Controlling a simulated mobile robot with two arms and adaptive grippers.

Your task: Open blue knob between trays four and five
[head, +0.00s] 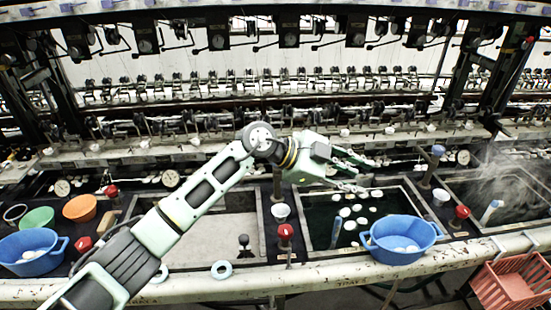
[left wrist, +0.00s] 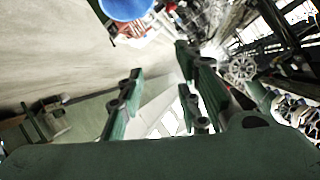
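A blue knob (head: 438,150) stands on a short post between the middle basin (head: 300,228) and the steaming right basin (head: 486,226). My left arm reaches in from the left over the basins. Its gripper (head: 362,172) is open and empty above the back of the middle basin, left of the blue knob and apart from it. In the left wrist view the spread fingers (left wrist: 160,98) have nothing between them. A rounded blue shape (left wrist: 127,8) is cut off at the top there; I cannot tell what it is. My right gripper is not in view.
Red knobs (head: 285,231) (head: 462,212) stand near the front edge. A blue tub (head: 382,241) with white cocoons sits at the middle basin's front right; another blue tub (head: 30,262) is far left. A red crate (head: 512,283) is front right. Reeling machinery (head: 280,85) fills the back.

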